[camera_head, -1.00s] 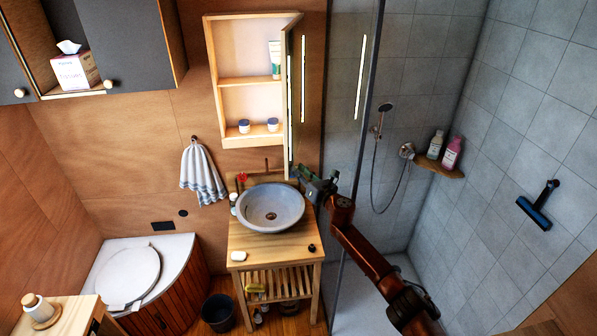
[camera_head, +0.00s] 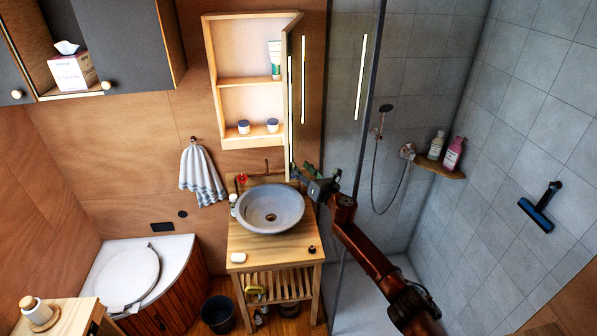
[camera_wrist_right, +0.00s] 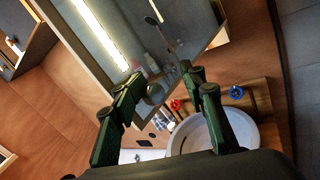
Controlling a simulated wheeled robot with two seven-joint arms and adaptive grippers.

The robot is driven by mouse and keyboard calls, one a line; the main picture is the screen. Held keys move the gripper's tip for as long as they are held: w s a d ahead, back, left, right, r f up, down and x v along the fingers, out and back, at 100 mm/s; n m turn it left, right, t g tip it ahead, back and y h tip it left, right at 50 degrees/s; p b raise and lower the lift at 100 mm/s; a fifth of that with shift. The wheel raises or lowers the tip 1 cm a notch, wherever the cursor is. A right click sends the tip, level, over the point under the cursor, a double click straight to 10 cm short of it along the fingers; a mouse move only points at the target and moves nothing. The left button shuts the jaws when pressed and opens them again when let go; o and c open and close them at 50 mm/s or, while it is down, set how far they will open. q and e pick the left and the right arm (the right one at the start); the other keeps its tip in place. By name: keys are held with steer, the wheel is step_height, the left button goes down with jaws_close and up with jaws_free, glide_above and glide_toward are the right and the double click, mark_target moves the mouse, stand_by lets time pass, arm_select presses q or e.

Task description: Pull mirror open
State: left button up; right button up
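The mirror (camera_head: 296,95) is the door of the wooden wall cabinet (camera_head: 224,100). It stands swung out from the cabinet's right side, nearly edge-on in the head view, and the shelves are exposed. In the wrist view the mirror (camera_wrist_right: 105,40) fills the upper middle, with a bright light strip reflected in it. My right gripper (camera_head: 305,176) is at the mirror's lower end, above the right side of the basin. In the wrist view its fingers (camera_wrist_right: 160,80) are spread apart, in front of the mirror's lower part. Contact cannot be told. My left gripper is out of view.
A grey round basin (camera_head: 270,208) sits on a wooden stand (camera_head: 240,243) below the cabinet. A glass shower panel (camera_head: 352,130) stands close on the right. Small jars (camera_head: 244,127) and a tube (camera_head: 275,60) are on the shelves. A towel (camera_head: 202,168) hangs at the left.

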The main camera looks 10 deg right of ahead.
steer(key=shift+s+a+f, duration=0.1)
steer(key=shift+a+f, duration=0.2)
steer(key=shift+f, duration=0.2)
steer(key=v, duration=1.2)
steer(key=shift+r, duration=0.35)
steer(key=shift+d+f, duration=0.1)
